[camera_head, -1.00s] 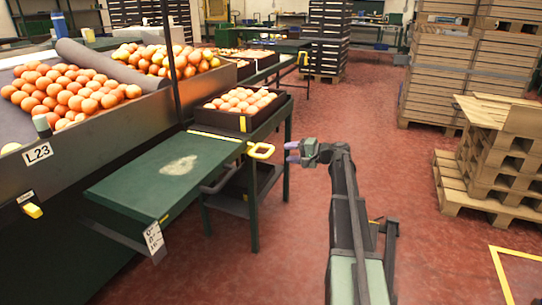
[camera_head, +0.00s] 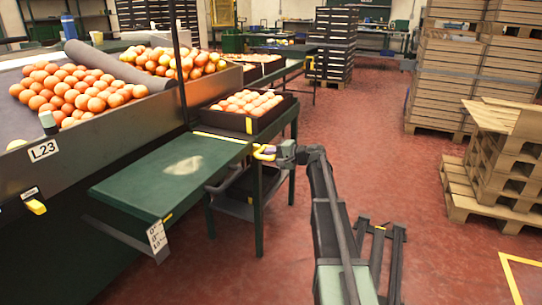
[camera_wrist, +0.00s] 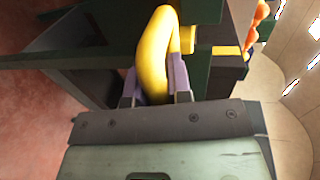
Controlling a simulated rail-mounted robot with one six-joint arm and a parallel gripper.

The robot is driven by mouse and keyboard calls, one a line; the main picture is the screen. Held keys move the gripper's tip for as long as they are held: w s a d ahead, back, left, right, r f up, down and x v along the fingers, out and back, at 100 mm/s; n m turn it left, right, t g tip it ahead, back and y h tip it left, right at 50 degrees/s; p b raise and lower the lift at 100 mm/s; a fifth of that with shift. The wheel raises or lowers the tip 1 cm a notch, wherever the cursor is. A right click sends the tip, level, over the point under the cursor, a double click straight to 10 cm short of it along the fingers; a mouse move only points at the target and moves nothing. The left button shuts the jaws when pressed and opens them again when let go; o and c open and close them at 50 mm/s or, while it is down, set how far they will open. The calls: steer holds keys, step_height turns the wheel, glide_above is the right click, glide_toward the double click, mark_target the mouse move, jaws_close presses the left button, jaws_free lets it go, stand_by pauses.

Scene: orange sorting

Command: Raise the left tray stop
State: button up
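A yellow looped handle (camera_head: 263,153) sits at the right end of the green shelf, by the end of a dark bar; I take it for the tray stop. My gripper (camera_head: 273,152) is at this handle. In the wrist view the handle (camera_wrist: 152,55) rises between the two purple fingers of my gripper (camera_wrist: 154,82), one on each side. The fingers stand apart by about the handle's width. I cannot tell whether they press on it. The handle's lower end is hidden behind the gripper body.
The green shelf (camera_head: 150,185) is empty. A dark crate of oranges (camera_head: 247,104) stands behind it. Pallets (camera_head: 490,180) stand at right. Red floor between is open.

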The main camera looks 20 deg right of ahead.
jaws_close()
steer(key=shift+r, duration=0.1)
step_height(320, 180, up, 5)
steer(key=p, duration=0.5)
steer(key=shift+w+f, duration=0.1)
steer(key=shift+f, duration=0.1)
steer(key=o, duration=0.6)
jaws_free()
steer(key=shift+r, duration=0.1)
steer(key=shift+c, duration=0.2)
steer(key=shift+s+d, duration=0.1)
steer(key=shift+s, duration=0.1)
steer(key=p+v, duration=0.2)
steer(key=v, duration=0.8)
steer(key=shift+s+d, duration=0.15)
steer(key=shift+d, duration=0.1)
